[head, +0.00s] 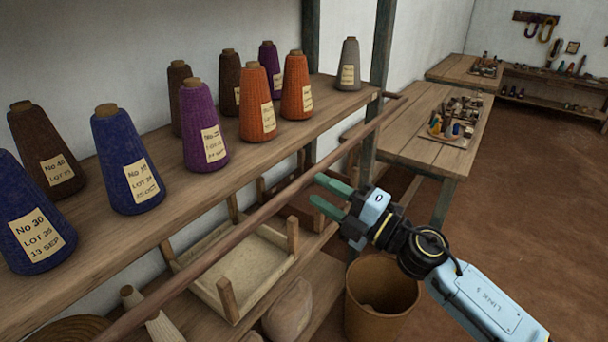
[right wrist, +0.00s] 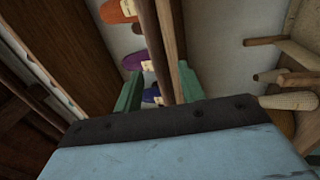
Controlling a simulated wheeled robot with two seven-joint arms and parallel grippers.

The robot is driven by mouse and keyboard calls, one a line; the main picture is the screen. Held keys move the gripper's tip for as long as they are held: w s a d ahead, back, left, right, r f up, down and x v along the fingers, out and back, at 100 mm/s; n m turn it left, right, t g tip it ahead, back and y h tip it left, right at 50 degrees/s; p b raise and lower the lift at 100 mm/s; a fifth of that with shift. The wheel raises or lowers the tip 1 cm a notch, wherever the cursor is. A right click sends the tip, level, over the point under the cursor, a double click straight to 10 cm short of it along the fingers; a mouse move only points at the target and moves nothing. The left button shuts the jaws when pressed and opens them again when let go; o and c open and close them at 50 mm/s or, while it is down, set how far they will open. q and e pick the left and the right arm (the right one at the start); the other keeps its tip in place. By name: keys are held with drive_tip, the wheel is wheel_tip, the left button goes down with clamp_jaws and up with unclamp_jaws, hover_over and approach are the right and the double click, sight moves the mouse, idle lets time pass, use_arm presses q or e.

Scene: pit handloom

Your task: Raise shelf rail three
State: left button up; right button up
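A long thin brown rail (head: 270,206) runs along the front of the upper shelf (head: 255,150), slanting from lower left to upper right, a little below the shelf board at the near end. I take it to be the shelf rail; no number shows on it. My right gripper (head: 317,190) is open, its green fingers pointing at the rail from the aisle side, tips just short of it. In the right wrist view long wooden bars (right wrist: 172,45) show between the two parted fingers (right wrist: 158,90); contact is not visible. My left gripper is not in view.
Several labelled thread cones (head: 257,100) stand on the shelf behind the rail. Below are a wooden frame tray (head: 228,300) on the lower shelf and a brown bin (head: 360,300). Dark uprights (head: 380,60) and a work table (head: 400,145) stand beyond. Floor at right is clear.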

sight(304, 182)
drive_tip(key=x, duration=0.5)
clamp_jaws()
